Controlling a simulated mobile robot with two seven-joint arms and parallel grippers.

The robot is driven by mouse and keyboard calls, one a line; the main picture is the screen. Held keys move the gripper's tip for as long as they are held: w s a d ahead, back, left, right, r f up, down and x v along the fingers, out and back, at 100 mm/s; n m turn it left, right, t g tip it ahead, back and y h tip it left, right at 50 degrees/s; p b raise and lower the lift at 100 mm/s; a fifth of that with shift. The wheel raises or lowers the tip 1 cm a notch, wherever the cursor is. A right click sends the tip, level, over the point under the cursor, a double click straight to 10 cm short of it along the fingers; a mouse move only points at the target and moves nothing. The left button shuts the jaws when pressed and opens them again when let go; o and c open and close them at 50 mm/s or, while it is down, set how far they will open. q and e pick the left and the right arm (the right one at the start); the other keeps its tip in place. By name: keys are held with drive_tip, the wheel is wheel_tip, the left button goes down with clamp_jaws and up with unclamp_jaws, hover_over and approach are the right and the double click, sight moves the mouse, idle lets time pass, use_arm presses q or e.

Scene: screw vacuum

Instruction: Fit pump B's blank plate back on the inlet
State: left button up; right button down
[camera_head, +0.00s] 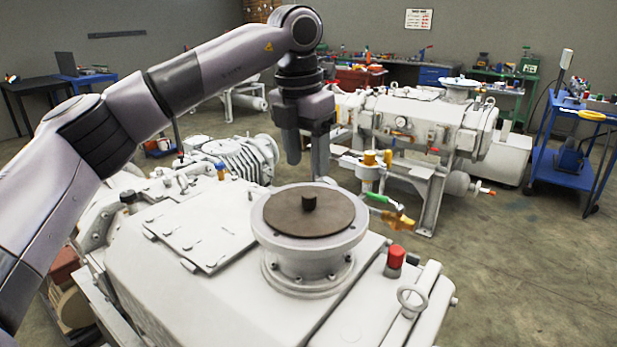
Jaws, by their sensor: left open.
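The brown round blank plate (293,214) lies flat within the rim of the white flanged inlet (310,262) on top of the near pump. A small dark knob (309,202) stands up at the plate's middle. My left gripper (307,165) points down above and behind the plate's far edge, with its fingers apart and nothing between them. The fingertips look clear of the plate, though the nearer one overlaps the flange's far rim in the picture. My right gripper is out of view.
The near pump's white housing (200,300) fills the foreground, with a red cap (396,257) and a lifting ring (411,297) right of the inlet. Another white pump (425,125) stands behind. A blue cart (570,165) is at right. Open floor lies to the right.

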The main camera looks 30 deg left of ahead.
use_arm(q)
wheel_tip(320, 180, up, 7)
drive_tip(key=shift+s+f, duration=0.2)
drive_tip(key=shift+s, duration=0.2)
drive_tip(key=shift+a+f, duration=0.1)
